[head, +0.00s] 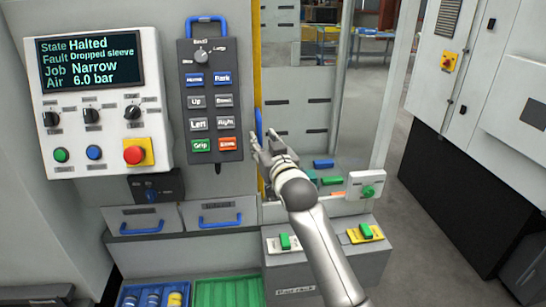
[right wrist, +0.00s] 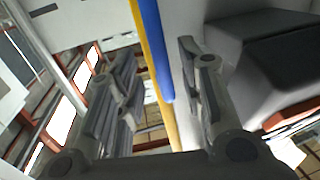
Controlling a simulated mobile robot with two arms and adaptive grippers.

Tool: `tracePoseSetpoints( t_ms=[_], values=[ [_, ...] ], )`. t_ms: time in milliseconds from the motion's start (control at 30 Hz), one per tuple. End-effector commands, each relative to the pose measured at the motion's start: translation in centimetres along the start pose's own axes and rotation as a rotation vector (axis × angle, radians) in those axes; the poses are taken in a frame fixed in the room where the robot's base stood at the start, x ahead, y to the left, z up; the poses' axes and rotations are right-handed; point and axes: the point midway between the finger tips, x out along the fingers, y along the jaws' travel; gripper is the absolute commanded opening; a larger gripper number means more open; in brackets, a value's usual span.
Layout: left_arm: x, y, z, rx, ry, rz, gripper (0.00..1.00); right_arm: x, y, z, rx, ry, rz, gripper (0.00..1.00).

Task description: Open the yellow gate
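The yellow gate shows as a narrow upright yellow edge (head: 257,58) right of the hanging control pendant in the head view. A blue upright handle (head: 259,122) is on it, partly hidden by my gripper. My right gripper (head: 262,147) is at the lower end of this handle, fingers pointing up and left. In the right wrist view the yellow edge (right wrist: 138,18) and the blue handle (right wrist: 152,45) run between the two spread fingers. Gaps show beside the handle, so the gripper is open and not clamped on it. My left gripper is out of view.
A control panel (head: 156,95) with a screen reading "Halted" and the button pendant (head: 211,153) stand left of the gripper. Drawers with blue handles (head: 220,221) are below. A green tray (head: 228,292) sits lower. A grey cabinet (head: 470,80) stands at right, beyond open floor.

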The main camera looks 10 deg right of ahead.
Motion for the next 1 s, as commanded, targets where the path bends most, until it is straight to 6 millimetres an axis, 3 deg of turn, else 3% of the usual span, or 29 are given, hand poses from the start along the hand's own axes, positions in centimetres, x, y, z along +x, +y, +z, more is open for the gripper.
tracePoseSetpoints(
  t_ms=[300,500,1000],
  values=[
    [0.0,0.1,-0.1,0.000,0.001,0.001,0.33,-5.4,0.0,0.1,0.000,-0.001,-0.001,0.35],
    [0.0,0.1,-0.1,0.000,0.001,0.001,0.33,-7.6,0.0,0.1,0.000,-0.002,0.000,0.35],
    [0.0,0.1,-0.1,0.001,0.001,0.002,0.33,-8.4,0.1,0.4,0.000,-0.008,0.001,0.35]
  ],
)
